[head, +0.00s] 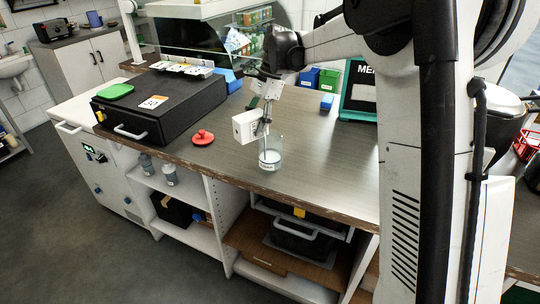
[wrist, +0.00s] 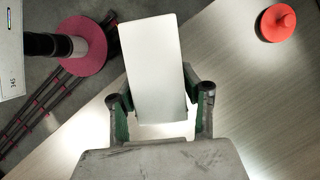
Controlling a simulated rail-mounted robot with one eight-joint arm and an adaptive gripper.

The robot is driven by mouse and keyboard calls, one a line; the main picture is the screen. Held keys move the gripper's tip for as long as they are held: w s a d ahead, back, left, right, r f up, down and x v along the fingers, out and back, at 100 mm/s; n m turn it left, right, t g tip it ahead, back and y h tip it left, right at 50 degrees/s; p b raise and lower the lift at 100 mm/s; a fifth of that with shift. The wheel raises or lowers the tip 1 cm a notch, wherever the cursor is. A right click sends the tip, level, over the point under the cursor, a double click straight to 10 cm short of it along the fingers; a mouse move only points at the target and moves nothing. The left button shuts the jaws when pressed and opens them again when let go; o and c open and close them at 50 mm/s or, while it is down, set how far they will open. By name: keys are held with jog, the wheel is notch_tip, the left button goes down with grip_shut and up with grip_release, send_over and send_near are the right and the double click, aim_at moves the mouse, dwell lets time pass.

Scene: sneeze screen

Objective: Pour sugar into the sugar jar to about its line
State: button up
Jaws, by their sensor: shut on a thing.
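My gripper (head: 263,127) is shut on a white sugar carton (head: 246,125), held above the counter. The carton is tilted, its body to the left of the fingers. In the wrist view the carton (wrist: 152,65) shows as a plain pale block between the two green-lined fingers (wrist: 162,100). The clear sugar jar (head: 270,160) stands upright on the counter just below the gripper, near the front edge. Some white shows low in the jar, but I cannot tell sugar from label, nor make out the line. The jar is hidden in the wrist view.
A red knobbed lid (head: 203,137) lies on the counter left of the jar; it also shows in the wrist view (wrist: 278,22). A black cash drawer (head: 150,112) stands farther left. A green-framed menu board (head: 359,95) and blue block (head: 327,102) are behind. Counter right of the jar is clear.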

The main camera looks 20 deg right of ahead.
jog(key=shift+d+r+y+b, duration=0.1)
jog(key=shift+d+y+b, duration=0.05)
jog(key=shift+y+b, duration=0.15)
dwell(2.2)
jog(key=shift+s+a+h, duration=0.1)
jog(key=shift+a+h, duration=0.25)
jog(key=shift+h, duration=0.25)
jog(key=shift+f, duration=0.2)
jog(key=shift+d, duration=0.1)
dwell(1.0)
jog(key=shift+s+a+r+t+h+p, duration=0.1)
jog(key=shift+a+t+h+p, duration=0.15)
jog(key=shift+h, duration=0.35)
jog(key=shift+a+r+t+h+p, duration=0.15)
jog(key=shift+t+h, duration=0.2)
jog(key=shift+h, duration=0.25)
jog(key=shift+d+f, duration=0.1)
jog(key=shift+d, duration=0.05)
